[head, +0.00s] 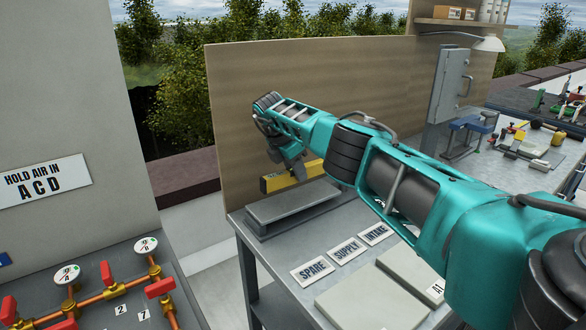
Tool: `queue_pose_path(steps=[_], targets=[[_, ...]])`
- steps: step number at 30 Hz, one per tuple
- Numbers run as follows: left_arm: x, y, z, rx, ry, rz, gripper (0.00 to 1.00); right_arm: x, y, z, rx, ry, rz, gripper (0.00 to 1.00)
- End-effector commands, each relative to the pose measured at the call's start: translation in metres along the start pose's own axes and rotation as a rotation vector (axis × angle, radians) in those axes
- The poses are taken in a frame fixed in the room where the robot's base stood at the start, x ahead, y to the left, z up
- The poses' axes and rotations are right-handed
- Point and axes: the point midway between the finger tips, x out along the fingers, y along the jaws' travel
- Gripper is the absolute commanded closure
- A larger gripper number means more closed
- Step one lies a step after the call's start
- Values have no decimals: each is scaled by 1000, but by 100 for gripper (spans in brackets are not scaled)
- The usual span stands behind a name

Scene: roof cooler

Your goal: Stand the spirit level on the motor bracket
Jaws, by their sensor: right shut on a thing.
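The yellow spirit level (279,182) is near the left end of the workbench, upright on its long edge. My right gripper (296,172) reaches down from above and is shut on it; the fingertips partly cover its middle. The grey motor bracket (292,205), a long flat-topped piece, lies on the bench at its far left corner. The level shows just above and behind the bracket's back edge, roughly parallel to it. I cannot tell whether the two touch. My forearm hides the bench beyond the level's right end. My left gripper is not in view.
Label plates SPARE (313,270), SUPPLY (346,250) and INTAKE (376,234) lie on the bench in front of the bracket. Pale flat panels (362,302) lie nearer. A tan board (235,110) stands behind the bench. Copper pipes with red valves (105,290) are at lower left.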

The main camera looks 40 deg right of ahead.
Motion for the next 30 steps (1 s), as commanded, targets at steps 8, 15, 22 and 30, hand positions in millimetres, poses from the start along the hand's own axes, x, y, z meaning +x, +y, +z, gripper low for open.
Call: queue_pose_path(steps=[8,15,22,30], targets=[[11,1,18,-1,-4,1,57,20,0,-9,-1,0,0,100],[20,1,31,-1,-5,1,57,36,0,-15,-1,-1,0,100],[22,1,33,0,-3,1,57,40,0,-17,-1,0,0,100],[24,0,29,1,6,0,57,40,0,-17,-1,0,0,100]])
